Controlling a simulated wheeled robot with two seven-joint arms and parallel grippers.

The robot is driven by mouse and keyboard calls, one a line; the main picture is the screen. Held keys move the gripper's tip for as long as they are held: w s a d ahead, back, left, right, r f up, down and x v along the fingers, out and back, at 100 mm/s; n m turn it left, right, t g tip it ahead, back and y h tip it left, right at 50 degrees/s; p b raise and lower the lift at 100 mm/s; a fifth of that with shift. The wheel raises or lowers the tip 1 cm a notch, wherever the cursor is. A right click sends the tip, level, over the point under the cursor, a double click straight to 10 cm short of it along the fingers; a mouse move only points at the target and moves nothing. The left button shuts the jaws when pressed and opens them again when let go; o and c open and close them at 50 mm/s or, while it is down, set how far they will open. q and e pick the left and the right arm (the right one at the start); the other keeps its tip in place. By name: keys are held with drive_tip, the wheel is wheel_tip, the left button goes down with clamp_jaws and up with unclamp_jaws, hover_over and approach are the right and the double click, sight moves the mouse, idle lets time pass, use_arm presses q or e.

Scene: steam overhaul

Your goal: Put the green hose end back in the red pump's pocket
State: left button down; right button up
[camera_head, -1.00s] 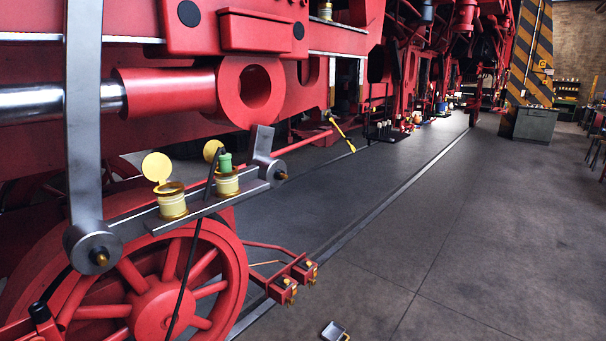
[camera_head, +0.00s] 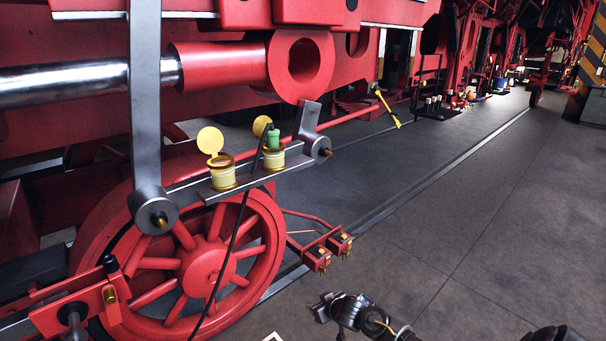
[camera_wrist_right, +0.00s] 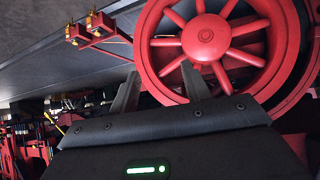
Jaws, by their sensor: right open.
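The green hose end (camera_head: 273,138) stands upright in the right one of two brass-rimmed, cream-coloured cups (camera_head: 273,155) on the grey rod above the red wheel. A thin black hose (camera_head: 236,235) runs from it down across the wheel. I cannot make out the red pump or its pocket for certain. My right gripper (camera_head: 325,306) is low over the floor, right of the wheel and well apart from the green end. In the right wrist view its two fingers (camera_wrist_right: 160,92) are spread and empty, with the wheel behind them. My left gripper is not in view.
The left cup (camera_head: 222,178) has its round yellow lid raised. Red brackets with brass fittings (camera_head: 328,254) stick out right of the wheel (camera_head: 208,268). A vertical grey rod (camera_head: 146,100) stands at the left. The grey floor (camera_head: 460,240) at the right is largely clear.

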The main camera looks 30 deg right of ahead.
sight(277, 142)
drive_tip(key=w+a+r+t+p, duration=0.15)
drive_tip(key=w+r, duration=0.25)
drive_tip(key=r, duration=1.1)
drive_tip(key=w+r+t, duration=0.3)
drive_tip(key=r, duration=1.2)
drive_tip(key=s+a+r+n+t+y+p, duration=0.1)
drive_tip(key=s+a+r, duration=0.1)
drive_tip(key=r, duration=0.6)
drive_tip(key=s+a+r+t+y, duration=0.1)
drive_tip(key=s+r, duration=0.2)
drive_tip(key=r, duration=0.6)
drive_tip(key=s+a+r+n+t+y+p, duration=0.1)
drive_tip(key=s+a+r, duration=0.1)
drive_tip(key=r, duration=0.6)
drive_tip(key=w, duration=0.2)
drive_tip(key=w+b, duration=0.1)
drive_tip(key=w, duration=0.2)
drive_tip(key=w+a, duration=0.1)
drive_tip(key=w, duration=0.1)
drive_tip(key=shift+w+f, duration=0.1)
drive_tip(key=shift+w, duration=0.2)
drive_tip(key=shift+w+a, duration=0.1)
drive_tip(key=shift+w, duration=0.5)
drive_tip(key=c, duration=1)
